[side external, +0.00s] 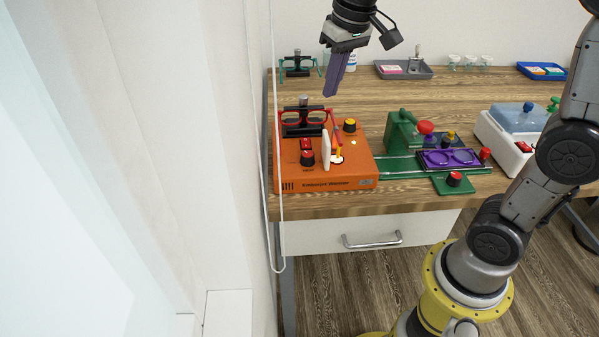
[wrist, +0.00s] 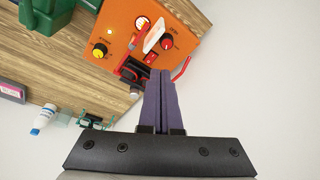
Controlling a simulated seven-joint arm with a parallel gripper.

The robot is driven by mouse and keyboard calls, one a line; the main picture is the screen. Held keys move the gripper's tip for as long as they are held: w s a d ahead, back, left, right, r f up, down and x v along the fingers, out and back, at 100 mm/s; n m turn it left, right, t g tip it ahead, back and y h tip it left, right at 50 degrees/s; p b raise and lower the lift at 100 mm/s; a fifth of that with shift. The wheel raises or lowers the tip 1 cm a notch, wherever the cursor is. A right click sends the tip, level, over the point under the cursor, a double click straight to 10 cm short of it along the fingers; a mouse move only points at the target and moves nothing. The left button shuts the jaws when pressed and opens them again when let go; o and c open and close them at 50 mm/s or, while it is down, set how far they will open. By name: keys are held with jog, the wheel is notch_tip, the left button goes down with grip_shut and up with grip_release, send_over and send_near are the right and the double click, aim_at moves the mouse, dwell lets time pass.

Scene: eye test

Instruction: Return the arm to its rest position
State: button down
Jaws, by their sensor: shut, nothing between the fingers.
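My gripper (side external: 332,92) is in the air above the back left part of the wooden table (side external: 350,205), over and behind the orange machine (side external: 335,174). Its purple fingers are shut together with nothing between them. In the wrist view, my gripper (wrist: 160,75) points toward the orange machine (wrist: 130,18), and its fingertips overlap the red glasses there in the picture. The red glasses (side external: 291,118) sit on a black holder at the back of the machine. I cannot see a rest position marked anywhere.
Farther right is a white box with a blue lid (side external: 520,117). Green glasses (side external: 298,62), a bottle (side external: 350,62), a grey tray (side external: 403,72) and a blue tray (side external: 535,69) line the back. A wall is close left.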

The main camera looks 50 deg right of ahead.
jog(key=s+a+r+n+t, duration=0.1)
jog(key=s+a+t, duration=0.1)
jog(key=s, duration=1.2)
jog(key=s+f+n+t, duration=0.1)
jog(key=s+f, duration=0.4)
jog(key=f, duration=0.1)
jog(key=shift+s+d+f, duration=0.15)
jog(key=shift+s, duration=0.2)
